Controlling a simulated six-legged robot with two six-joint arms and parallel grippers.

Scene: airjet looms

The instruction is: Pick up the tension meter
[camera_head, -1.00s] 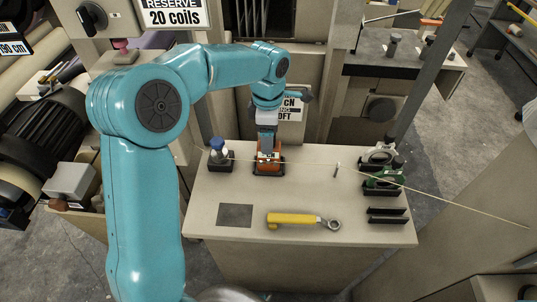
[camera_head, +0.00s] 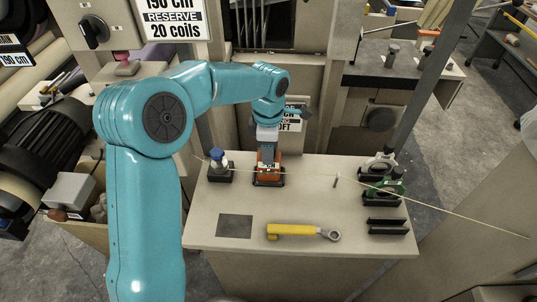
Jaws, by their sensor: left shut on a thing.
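The tension meter, which I take to be the small orange device (camera_head: 269,175), stands upright in a black holder on the beige table, near its back edge. My left gripper (camera_head: 267,158) comes down on it from above and is shut on its top. The fingers and wrist hide part of its upper end. I cannot tell whether it is lifted at all from the holder. My right gripper is not in view.
On the beige table (camera_head: 335,252) are a blue-capped bottle (camera_head: 217,163), a dark square (camera_head: 235,226), a yellow-handled wrench (camera_head: 297,231), a small peg (camera_head: 337,181), a green tool (camera_head: 388,187) and black racks (camera_head: 387,226). A thin thread (camera_head: 430,206) crosses above the table.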

